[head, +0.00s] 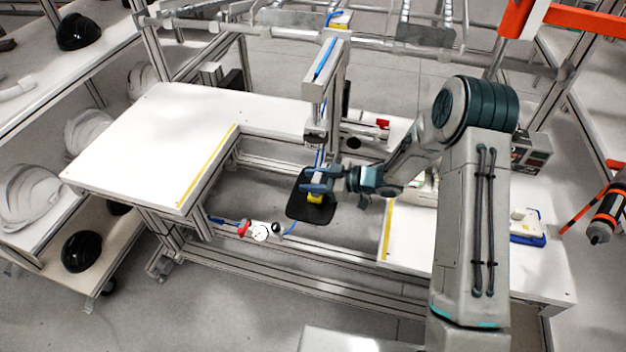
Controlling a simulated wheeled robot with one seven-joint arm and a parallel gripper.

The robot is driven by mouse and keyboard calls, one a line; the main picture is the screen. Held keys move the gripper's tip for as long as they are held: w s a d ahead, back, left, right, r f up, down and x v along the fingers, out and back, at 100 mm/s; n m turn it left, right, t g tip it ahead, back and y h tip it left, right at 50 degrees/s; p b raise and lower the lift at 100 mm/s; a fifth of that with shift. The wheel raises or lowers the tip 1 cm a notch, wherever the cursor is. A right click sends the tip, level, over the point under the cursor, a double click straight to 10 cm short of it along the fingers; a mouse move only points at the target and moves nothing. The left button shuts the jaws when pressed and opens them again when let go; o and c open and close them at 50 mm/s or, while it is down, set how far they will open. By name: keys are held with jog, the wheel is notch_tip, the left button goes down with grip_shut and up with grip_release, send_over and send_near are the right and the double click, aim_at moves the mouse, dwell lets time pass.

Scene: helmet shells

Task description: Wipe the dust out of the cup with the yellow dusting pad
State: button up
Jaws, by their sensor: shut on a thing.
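My gripper (316,186) reaches in from the right at the middle of the head view. It is shut on the yellow dusting pad (315,198), a small yellow piece just below its fingers. The pad is over a dark, rounded square plate (317,215) beneath the press-like column. I cannot tell whether the pad touches it. No cup can be made out clearly; the gripper and pad cover part of the plate.
A metal column (325,85) stands just behind my gripper. White worktops lie left (150,130) and right (415,235), with an open gap between. A pressure gauge (260,233) sits on the frame in front. Black helmet shells (82,251) rest on the left shelves.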

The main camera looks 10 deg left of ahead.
jog(key=shift+s+a, duration=0.1)
jog(key=shift+s, duration=1.55)
jog(key=shift+w, duration=0.15)
jog(key=shift+w+d+f, duration=0.1)
jog(key=shift+w, duration=0.7)
jog(key=shift+w+d+f, duration=0.1)
jog(key=shift+w, duration=0.65)
jog(key=shift+s, duration=0.15)
jog(key=shift+s+a+r, duration=0.15)
jog(key=shift+s, duration=1.4)
jog(key=shift+w, duration=0.2)
jog(key=shift+w, duration=1.55)
